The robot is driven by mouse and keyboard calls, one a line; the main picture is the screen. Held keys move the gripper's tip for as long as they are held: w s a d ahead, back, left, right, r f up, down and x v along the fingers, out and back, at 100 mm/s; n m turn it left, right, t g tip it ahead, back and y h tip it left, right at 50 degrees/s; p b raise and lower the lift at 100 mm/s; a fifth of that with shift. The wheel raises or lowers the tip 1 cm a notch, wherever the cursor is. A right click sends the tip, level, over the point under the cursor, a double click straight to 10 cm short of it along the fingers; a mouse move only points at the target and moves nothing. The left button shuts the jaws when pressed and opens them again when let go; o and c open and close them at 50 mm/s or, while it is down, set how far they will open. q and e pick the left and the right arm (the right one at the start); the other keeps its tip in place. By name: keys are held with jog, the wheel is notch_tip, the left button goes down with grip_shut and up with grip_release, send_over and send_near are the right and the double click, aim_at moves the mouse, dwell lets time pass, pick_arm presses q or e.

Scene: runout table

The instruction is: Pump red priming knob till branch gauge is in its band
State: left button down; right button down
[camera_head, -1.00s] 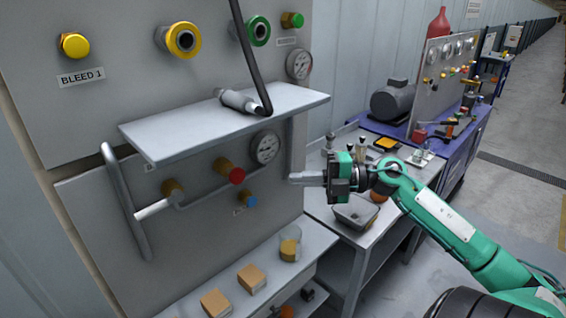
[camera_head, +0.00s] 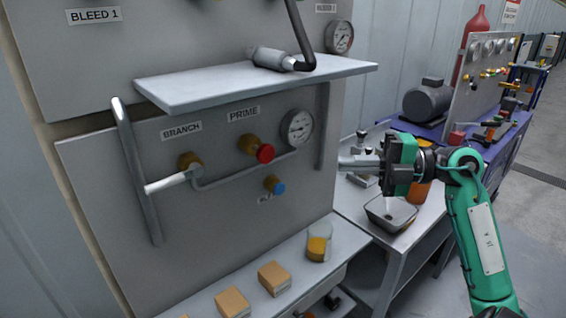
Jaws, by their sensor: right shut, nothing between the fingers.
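The red priming knob (camera_head: 265,153) sits on a brass collar under the PRIME label (camera_head: 243,114) on the grey lower panel (camera_head: 105,185). The branch gauge (camera_head: 297,128) is a round white dial just right of and above the knob; its needle and band are too small to read. My right gripper (camera_head: 345,162) is shut and empty, its fingertips pointing left. In the picture it is right of the gauge and knob, apart from the knob. My left gripper is not in view.
A shelf (camera_head: 180,92) juts out above the knob. A white-handled valve (camera_head: 165,184), a blue knob (camera_head: 278,187) and a vertical grab rail (camera_head: 135,170) are on the panel. Boxes (camera_head: 232,303) and a beaker (camera_head: 319,245) stand on the ledge below. A metal tray (camera_head: 390,213) sits right.

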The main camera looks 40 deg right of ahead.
jog(key=shift+r, duration=0.1)
jog(key=p, duration=0.4)
send_near(263, 156)
jog(key=a, duration=0.4)
jog(key=shift+w+a+p, duration=0.15)
jog(key=shift+w+p, duration=0.65)
jog(key=shift+w, duration=1.1)
